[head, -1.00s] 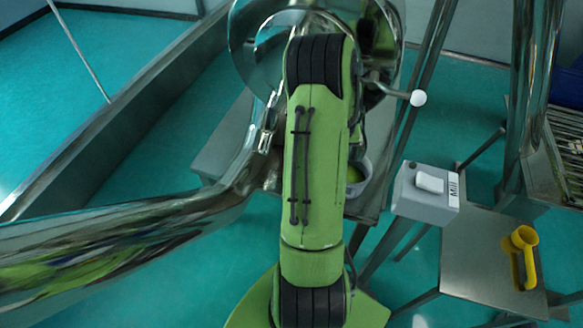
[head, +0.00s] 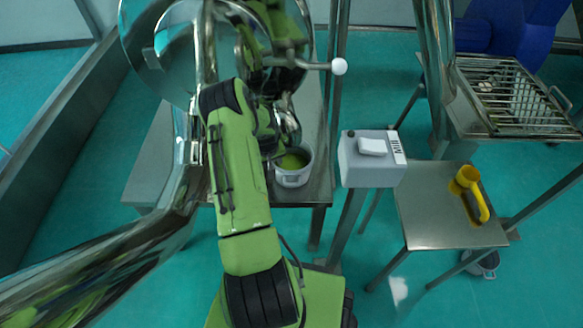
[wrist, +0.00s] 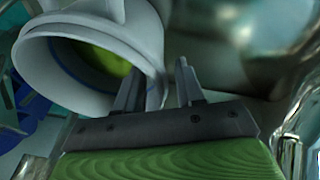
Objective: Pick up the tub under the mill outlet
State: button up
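The tub (head: 293,177) is a small white pot with green contents. It stands at the right end of a grey metal bench below the shiny mill, just right of my arm in the head view. In the wrist view the tub (wrist: 38,62) fills the upper left, its open mouth showing green inside. My gripper (wrist: 158,76) is open, with its two fingers apart at the tub's right rim. The left finger overlaps the mouth and the right finger is outside the wall. I cannot tell whether either touches. In the head view my arm hides the fingers.
A grey switch box marked Mill (head: 371,175) stands right of the tub. A small metal table (head: 430,220) holds a yellow scoop (head: 470,190). A metal grate (head: 515,100) is at the far right. A shiny pipe (head: 100,255) crosses the lower left.

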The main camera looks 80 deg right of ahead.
jog(key=shift+x, duration=1.15)
jog(key=shift+r, duration=0.1)
grip_shut()
jog(key=shift+w+d+r, duration=0.1)
jog(key=shift+r, duration=0.1)
